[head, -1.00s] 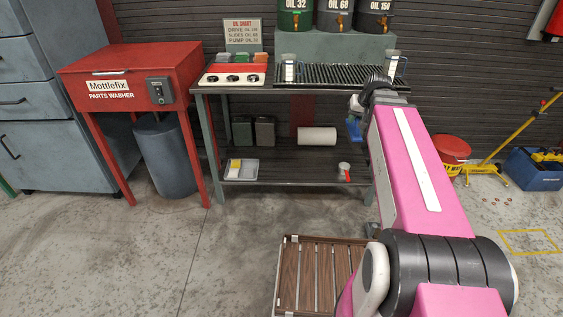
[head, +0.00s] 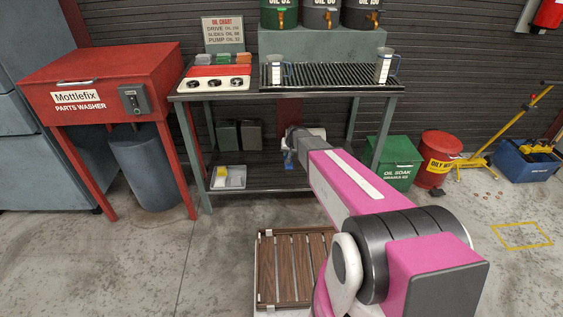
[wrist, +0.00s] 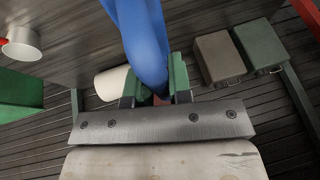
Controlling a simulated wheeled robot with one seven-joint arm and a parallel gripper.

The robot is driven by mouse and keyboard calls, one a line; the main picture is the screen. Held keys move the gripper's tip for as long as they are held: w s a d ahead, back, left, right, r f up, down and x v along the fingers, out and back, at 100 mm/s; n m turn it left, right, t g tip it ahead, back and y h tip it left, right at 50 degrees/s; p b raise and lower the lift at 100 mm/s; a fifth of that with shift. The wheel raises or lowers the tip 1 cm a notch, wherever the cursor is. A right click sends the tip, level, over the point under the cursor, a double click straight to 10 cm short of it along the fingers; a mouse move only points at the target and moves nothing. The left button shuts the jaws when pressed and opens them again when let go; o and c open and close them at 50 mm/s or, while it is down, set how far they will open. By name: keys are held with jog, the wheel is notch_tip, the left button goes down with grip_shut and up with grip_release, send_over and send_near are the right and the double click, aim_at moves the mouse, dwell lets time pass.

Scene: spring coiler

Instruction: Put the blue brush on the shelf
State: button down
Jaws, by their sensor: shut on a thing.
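My gripper (head: 288,152) is at the lower shelf (head: 262,178) of the workbench in the head view, and my arm hides part of the shelf. In the wrist view my gripper (wrist: 155,88) has its green fingers shut on the blue brush (wrist: 146,40). The brush extends up out of the frame, so its far end is hidden. A bit of the brush (head: 288,160) shows in the head view below my gripper. The wrist view is upside down, with the grey shelf surface (wrist: 75,45) at the top. I cannot tell whether the brush touches the shelf.
On the shelf are a tray (head: 228,178), two canisters (head: 228,135), a white roll (wrist: 112,84) and a white cup with red (wrist: 22,44). A rack (head: 325,75) tops the bench. A green bin (head: 395,162) stands right; a slatted wooden platform (head: 290,270) lies in front.

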jog(key=x, duration=0.4)
jog(key=shift+w+f, duration=0.1)
jog(key=shift+f, duration=0.1)
jog(key=shift+w+d+f, duration=0.8)
jog(key=shift+d+f, duration=0.85)
jog(key=shift+f, duration=0.1)
jog(key=shift+w+d+f, duration=0.85)
jog(key=shift+d+f, duration=0.8)
jog(key=shift+f, duration=0.15)
jog(key=shift+w+d+f, duration=0.8)
jog(key=shift+d+f, duration=0.85)
jog(key=shift+f, duration=0.1)
jog(key=shift+f, duration=0.15)
jog(key=c, duration=1)
grip_release()
jog(key=shift+c, duration=0.2)
